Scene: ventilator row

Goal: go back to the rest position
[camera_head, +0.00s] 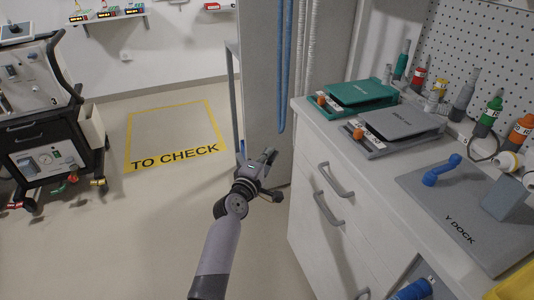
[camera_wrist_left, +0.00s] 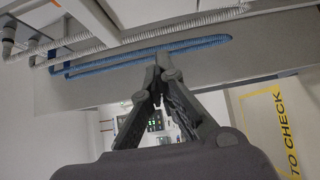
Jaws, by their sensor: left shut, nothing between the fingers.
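My left gripper (camera_head: 266,160) is shut and empty. It is held out over the floor, left of the white drawer cabinet (camera_head: 340,235) and in front of the grey panel (camera_head: 262,90). In the left wrist view its fingers (camera_wrist_left: 160,66) meet at the tips with nothing between them. Blue hoses (camera_wrist_left: 150,55) hang behind the fingertips there. They also show on the panel in the head view (camera_head: 284,70). My right gripper is not in view.
A green device (camera_head: 360,94) and a grey device (camera_head: 400,127) stand on the cabinet, with a grey Y DOCK mat (camera_head: 445,215) nearer. A wheeled cart (camera_head: 50,130) stands left. The yellow-outlined TO CHECK floor area (camera_head: 175,130) is empty.

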